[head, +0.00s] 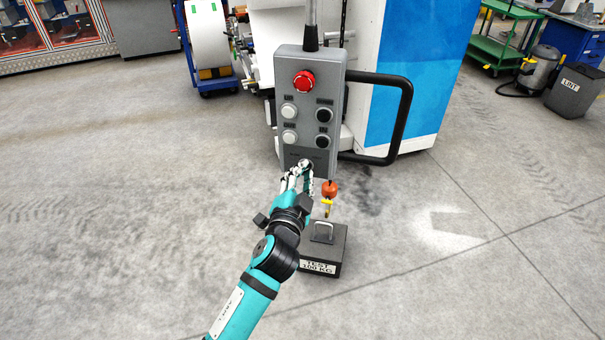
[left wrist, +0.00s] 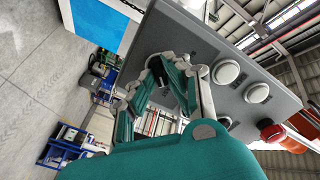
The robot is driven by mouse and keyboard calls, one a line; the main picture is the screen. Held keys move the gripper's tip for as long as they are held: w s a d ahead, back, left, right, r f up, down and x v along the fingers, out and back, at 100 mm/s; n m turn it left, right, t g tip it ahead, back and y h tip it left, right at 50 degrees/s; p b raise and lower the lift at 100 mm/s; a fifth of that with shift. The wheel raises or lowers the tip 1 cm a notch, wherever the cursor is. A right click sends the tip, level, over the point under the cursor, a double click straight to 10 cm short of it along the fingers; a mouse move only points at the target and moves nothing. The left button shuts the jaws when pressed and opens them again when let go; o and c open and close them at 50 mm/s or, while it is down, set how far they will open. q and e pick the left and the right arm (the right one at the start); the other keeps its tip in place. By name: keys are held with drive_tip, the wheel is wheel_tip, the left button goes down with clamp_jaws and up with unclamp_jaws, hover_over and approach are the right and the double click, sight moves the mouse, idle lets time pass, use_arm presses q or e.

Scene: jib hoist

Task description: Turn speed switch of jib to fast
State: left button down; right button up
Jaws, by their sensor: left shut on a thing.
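The grey control pendant (head: 318,95) hangs upright in front of my arm, with a red emergency button (head: 303,83) at its top. Two white buttons are at its left, two black ones at its right. The speed switch (head: 306,163) is a small dark knob at the pendant's lower face, mostly covered by my fingers. My left gripper (head: 304,170) is shut on it. In the left wrist view the pendant (left wrist: 225,45) fills the upper right and the fingers (left wrist: 175,70) reach its face. The switch's setting and labels cannot be read. My right gripper is not in view.
A black handle (head: 405,115) sticks out from the pendant's right side. An orange hook block (head: 329,190) hangs above a dark test weight (head: 338,250) on the floor. A white and blue machine (head: 410,70) stands behind.

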use_arm(q)
drive_tip(key=shift+m, duration=0.3)
drive_tip(key=c, duration=1.4)
unclamp_jaws()
drive_tip(key=shift+o, duration=0.2)
drive_tip(key=shift+s, duration=0.1)
drive_tip(key=shift+s+f, duration=0.1)
drive_tip(key=shift+s, duration=0.2)
drive_tip(key=v, duration=1.1)
drive_tip(key=shift+s+a, duration=0.1)
